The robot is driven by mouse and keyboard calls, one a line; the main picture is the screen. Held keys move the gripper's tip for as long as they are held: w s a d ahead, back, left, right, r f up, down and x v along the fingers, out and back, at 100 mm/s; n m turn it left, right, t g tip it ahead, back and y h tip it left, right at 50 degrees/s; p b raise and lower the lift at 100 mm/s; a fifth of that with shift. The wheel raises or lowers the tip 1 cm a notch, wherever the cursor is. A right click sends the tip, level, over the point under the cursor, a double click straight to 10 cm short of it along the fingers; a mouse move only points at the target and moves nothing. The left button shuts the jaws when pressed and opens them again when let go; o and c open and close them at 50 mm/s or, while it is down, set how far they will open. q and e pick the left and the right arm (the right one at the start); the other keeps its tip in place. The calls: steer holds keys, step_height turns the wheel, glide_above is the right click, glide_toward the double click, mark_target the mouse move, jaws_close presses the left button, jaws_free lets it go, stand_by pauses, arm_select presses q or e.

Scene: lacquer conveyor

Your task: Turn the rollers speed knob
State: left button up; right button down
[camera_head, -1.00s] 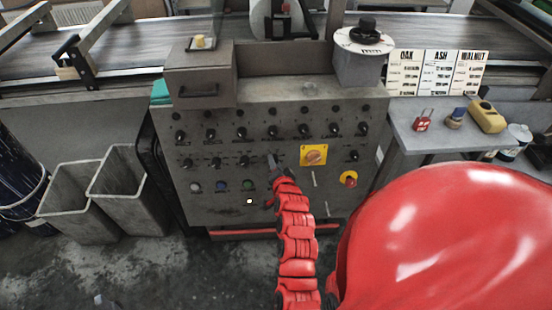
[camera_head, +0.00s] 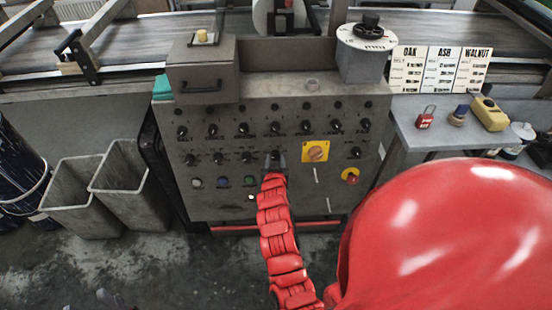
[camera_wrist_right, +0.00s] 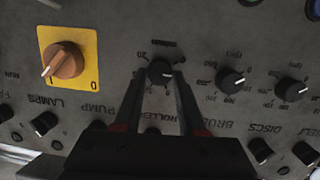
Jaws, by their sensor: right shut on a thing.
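The grey control panel (camera_head: 230,205) has rows of small black knobs. My right gripper (camera_head: 275,156) reaches the second knob row, left of the yellow switch plate. In the right wrist view, which shows the panel upside down, the two dark fingers of the gripper (camera_wrist_right: 160,80) are shut on a small black knob (camera_wrist_right: 160,71), one on each side. A dial scale surrounds this knob. A partly hidden label reading like "ROLLERS" shows between the fingers. In the head view the gripper hides most of the knob. My left gripper is not in view.
A yellow plate with an orange rotary switch (camera_head: 316,151) and a red emergency button (camera_head: 350,175) are to the right. Neighbouring knobs (camera_wrist_right: 230,81) stand close by. Colored buttons (camera_head: 223,182) sit below left. Grey bins (camera_head: 125,185) stand left, and a side table (camera_head: 420,135) right.

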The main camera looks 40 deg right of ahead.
steer(key=n+b, duration=0.2)
steer(key=n, duration=0.1)
steer(key=shift+a+f+h, duration=0.15)
steer(key=shift+f+h, duration=0.1)
steer(key=shift+h, duration=0.15)
steer(key=shift+n+h+b, duration=0.3)
steer(key=shift+n+b, duration=0.2)
steer(key=shift+n, duration=0.8)
steer(key=shift+c, duration=2.4)
jaws_free()
steer(key=shift+r, duration=0.1)
